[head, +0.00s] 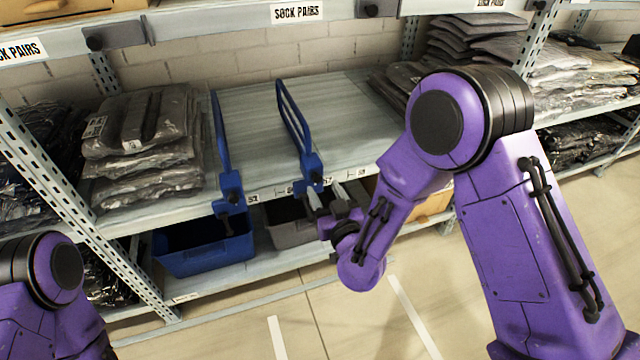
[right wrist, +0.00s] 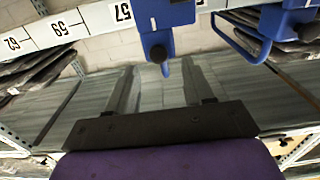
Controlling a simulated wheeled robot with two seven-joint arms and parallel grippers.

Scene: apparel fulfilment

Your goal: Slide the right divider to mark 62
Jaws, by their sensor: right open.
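The right divider (head: 293,120) is a blue frame standing upright on the middle shelf, with its blue clamp (head: 312,168) at the shelf's front edge. In the right wrist view the clamp (right wrist: 170,42) with a dark knob hangs beside mark 57 (right wrist: 122,12). Mark 62 (right wrist: 13,43) is farther left there, past mark 59 (right wrist: 58,28). My right gripper (head: 324,195) is open just in front of the clamp. Its two fingers (right wrist: 160,72) lie either side of the knob in the picture; contact cannot be told. My left gripper is out of view.
The left divider (head: 222,145) stands nearer the left clothing stack (head: 143,130). Grey bagged garments (head: 400,80) lie right of the right divider, with bare shelf between. A blue bin (head: 205,250) and a grey bin (head: 288,232) sit below.

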